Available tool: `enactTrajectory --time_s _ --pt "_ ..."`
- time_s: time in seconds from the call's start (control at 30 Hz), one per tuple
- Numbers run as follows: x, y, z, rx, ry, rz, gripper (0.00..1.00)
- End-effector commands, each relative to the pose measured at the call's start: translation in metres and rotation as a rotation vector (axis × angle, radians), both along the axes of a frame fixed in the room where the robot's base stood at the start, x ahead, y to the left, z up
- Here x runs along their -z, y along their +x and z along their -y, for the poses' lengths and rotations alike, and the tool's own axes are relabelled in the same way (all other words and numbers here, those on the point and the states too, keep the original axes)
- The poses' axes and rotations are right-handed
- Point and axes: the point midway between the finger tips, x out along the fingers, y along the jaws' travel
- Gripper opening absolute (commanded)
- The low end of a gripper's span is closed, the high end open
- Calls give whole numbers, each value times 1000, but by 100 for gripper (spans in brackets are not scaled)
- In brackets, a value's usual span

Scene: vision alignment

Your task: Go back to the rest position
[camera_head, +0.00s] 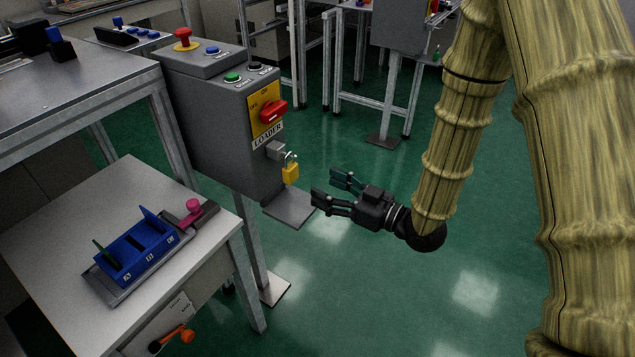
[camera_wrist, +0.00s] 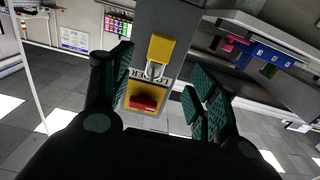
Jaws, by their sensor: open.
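My gripper (camera_head: 330,192) is open and empty in the head view. It is held in the air over the green floor, right of the grey LOADER control box (camera_head: 222,125) and apart from it. In the wrist view my gripper (camera_wrist: 160,95) shows its two dark fingers spread. Between them, farther off, are the yellow padlock (camera_wrist: 160,48) and the red rotary switch (camera_wrist: 143,102) of the box. In the head view the padlock (camera_head: 290,171) hangs on the box's side, below the red switch (camera_head: 273,110).
A white table (camera_head: 60,230) at lower left bears a blue holder (camera_head: 137,250) with a pink knob (camera_head: 193,206) beside it. A grey workbench (camera_head: 80,85) stands behind. A red emergency button (camera_head: 184,38) tops the box. Green floor (camera_head: 390,290) below my arm is clear.

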Motion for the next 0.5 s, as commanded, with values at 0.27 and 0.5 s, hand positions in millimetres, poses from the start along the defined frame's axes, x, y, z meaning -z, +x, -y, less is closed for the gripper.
enactTrajectory --time_s 0.27,0.5 --pt "6 -4 5 9 -6 -15 59" --pt "96 -15 26 156 -128 -238 59"
